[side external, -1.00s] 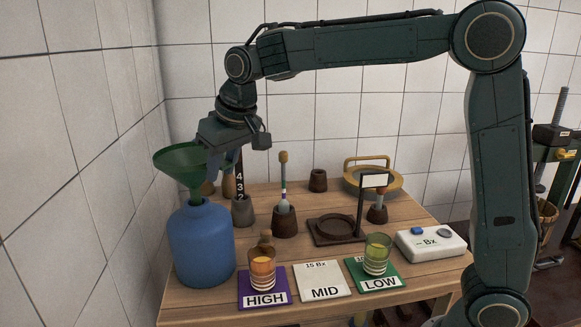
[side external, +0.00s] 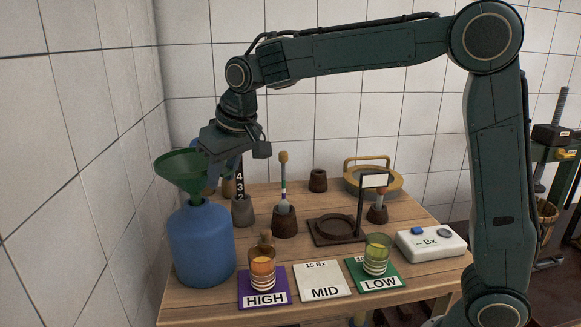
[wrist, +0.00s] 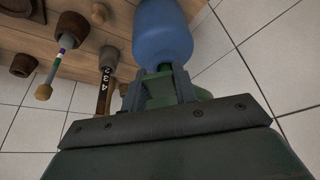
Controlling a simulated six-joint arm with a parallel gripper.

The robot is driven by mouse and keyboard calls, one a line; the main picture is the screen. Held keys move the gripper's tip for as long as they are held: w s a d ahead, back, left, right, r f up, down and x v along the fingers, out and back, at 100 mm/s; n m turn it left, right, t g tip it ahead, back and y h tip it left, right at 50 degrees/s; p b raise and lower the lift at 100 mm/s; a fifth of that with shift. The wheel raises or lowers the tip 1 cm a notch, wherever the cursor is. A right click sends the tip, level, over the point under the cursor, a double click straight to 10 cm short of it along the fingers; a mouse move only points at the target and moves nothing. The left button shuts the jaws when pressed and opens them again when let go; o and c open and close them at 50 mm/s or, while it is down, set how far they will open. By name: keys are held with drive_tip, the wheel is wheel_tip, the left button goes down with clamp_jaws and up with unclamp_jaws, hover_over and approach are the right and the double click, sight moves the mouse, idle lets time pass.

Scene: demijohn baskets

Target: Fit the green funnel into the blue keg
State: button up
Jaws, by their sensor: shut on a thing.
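The blue keg (side external: 201,246) stands upright at the table's left front, its narrow top facing up. The green funnel (side external: 181,168) is over it, wide mouth up and leaning a little left in the side view. Its spout meets the keg's top in the picture; whether the tip is inside the opening I cannot tell. My gripper (wrist: 158,90) is shut on the funnel, and the green shows between its fingers in the wrist view. In the side view the fingers are partly hidden by the funnel. The keg also shows in the wrist view (wrist: 163,32), beyond the funnel.
A dark numbered stick (side external: 240,179) in a cup stands close right of the keg. A striped stick in a holder (side external: 284,222), a purple HIGH card (side external: 278,297) with an orange glass (side external: 262,271), and a white scale (side external: 431,245) stand farther right. A tiled wall is left.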

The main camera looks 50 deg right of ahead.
drive_tip(key=shift+f, duration=1.1)
idle(0.5)
drive_tip(key=o, duration=1)
drive_tip(key=shift+o, duration=0.2)
drive_tip(key=v, duration=1.4)
drive_tip(key=shift+f, duration=0.1)
